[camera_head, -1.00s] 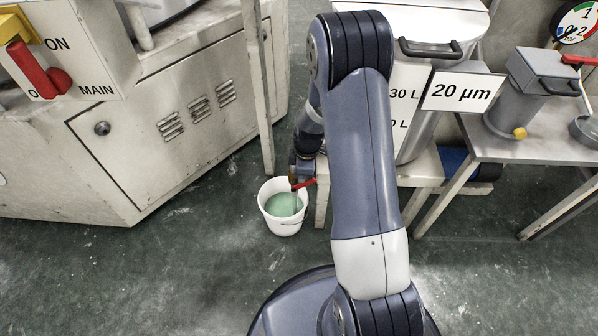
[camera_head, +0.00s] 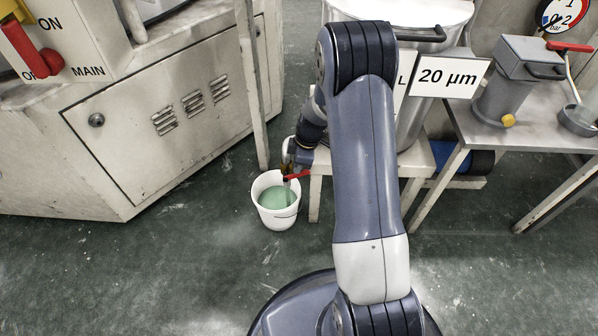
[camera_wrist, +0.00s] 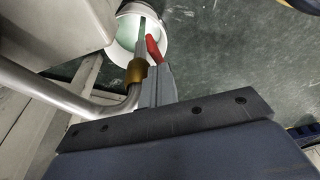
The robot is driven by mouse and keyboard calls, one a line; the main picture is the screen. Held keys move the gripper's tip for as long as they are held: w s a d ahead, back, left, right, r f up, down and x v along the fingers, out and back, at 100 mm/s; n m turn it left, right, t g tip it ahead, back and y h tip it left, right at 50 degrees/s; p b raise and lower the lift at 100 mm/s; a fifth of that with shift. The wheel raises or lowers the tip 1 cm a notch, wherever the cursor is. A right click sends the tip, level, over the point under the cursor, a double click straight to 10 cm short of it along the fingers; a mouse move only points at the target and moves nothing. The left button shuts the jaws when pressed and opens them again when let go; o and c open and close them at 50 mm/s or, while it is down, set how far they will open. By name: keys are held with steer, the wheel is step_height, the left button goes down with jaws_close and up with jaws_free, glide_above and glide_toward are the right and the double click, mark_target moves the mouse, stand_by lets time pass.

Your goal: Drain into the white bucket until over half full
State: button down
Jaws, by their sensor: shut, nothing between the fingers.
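The white bucket (camera_head: 277,221) stands upright on the floor beside the drum's stand and holds pale green liquid (camera_head: 272,198). The exact fill level is hard to judge. A red valve lever (camera_head: 297,175) shows just above its right rim. In the wrist view, the lever (camera_wrist: 154,49) lies beyond a brass valve body (camera_wrist: 136,71) on a bent metal pipe. A thin greenish stream (camera_wrist: 142,27) runs from the outlet into the bucket (camera_wrist: 162,17). My gripper (camera_wrist: 157,78) is shut and empty, right beside the valve and lever. In the head view my arm partly hides it.
A drum with a "20 µm" sign (camera_head: 447,77) stands on a low stand (camera_head: 412,165). A metal table (camera_head: 490,130) is at right. The floor in front is clear.

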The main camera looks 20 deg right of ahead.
mark_target(308, 174)
steer(key=shift+s+d+f+b, duration=0.2)
steer(key=shift+d+f+b, duration=0.3)
steer(key=shift+f+b, duration=0.1)
steer(key=shift+s+d+f+b, duration=0.25)
steer(key=shift+d+f+b, duration=0.6)
steer(key=shift+b, duration=0.4)
steer(key=shift+s+f, duration=0.1)
steer(key=shift+f, duration=0.05)
